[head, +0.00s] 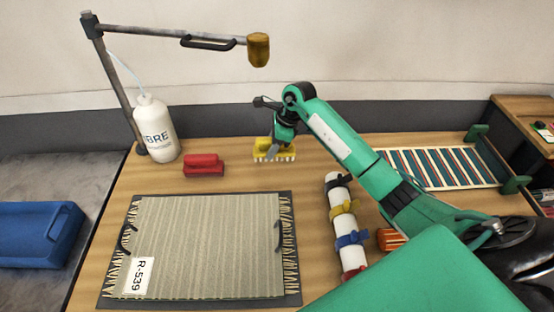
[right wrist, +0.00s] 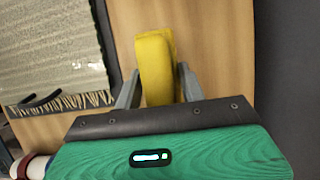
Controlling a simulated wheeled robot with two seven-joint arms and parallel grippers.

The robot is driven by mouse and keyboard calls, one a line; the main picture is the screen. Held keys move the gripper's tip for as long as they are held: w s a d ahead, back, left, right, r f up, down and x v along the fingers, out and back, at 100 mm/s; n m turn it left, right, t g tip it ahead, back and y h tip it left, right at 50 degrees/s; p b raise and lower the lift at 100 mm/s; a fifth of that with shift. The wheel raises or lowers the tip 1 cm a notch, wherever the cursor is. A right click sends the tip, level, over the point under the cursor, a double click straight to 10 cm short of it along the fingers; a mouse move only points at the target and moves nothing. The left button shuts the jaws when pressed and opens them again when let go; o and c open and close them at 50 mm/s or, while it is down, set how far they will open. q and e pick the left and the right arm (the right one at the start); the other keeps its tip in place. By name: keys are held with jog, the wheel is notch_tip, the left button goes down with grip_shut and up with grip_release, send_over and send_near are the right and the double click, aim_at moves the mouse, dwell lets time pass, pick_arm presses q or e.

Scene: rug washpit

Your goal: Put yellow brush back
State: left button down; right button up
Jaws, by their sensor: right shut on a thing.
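The yellow brush (head: 273,151) has pale bristles and is at the back middle of the wooden table, right of the red brush (head: 204,166). My right gripper (head: 277,146) is shut on the yellow brush. In the right wrist view the yellow brush (right wrist: 155,62) sits between the two grey fingers of my right gripper (right wrist: 157,84). I cannot tell whether its bristles touch the table. My left gripper is not in view.
A rug (head: 205,245) labelled R-539 lies on a dark board in front. A white bottle (head: 157,128) stands at back left beneath a lamp arm (head: 170,33). A white roll with coloured straps (head: 345,225) and a striped rack (head: 435,168) are at right. Table between the red brush and rug is clear.

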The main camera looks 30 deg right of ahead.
jog(key=shift+f, duration=0.95)
notch_tip(320, 180, down, 4)
jog(key=shift+r+p, duration=0.1)
jog(key=shift+p, duration=0.65)
jog(key=shift+f+b, duration=0.25)
jog(key=shift+b, duration=0.05)
jog(key=o, duration=1.1)
jog(key=shift+r, duration=0.1)
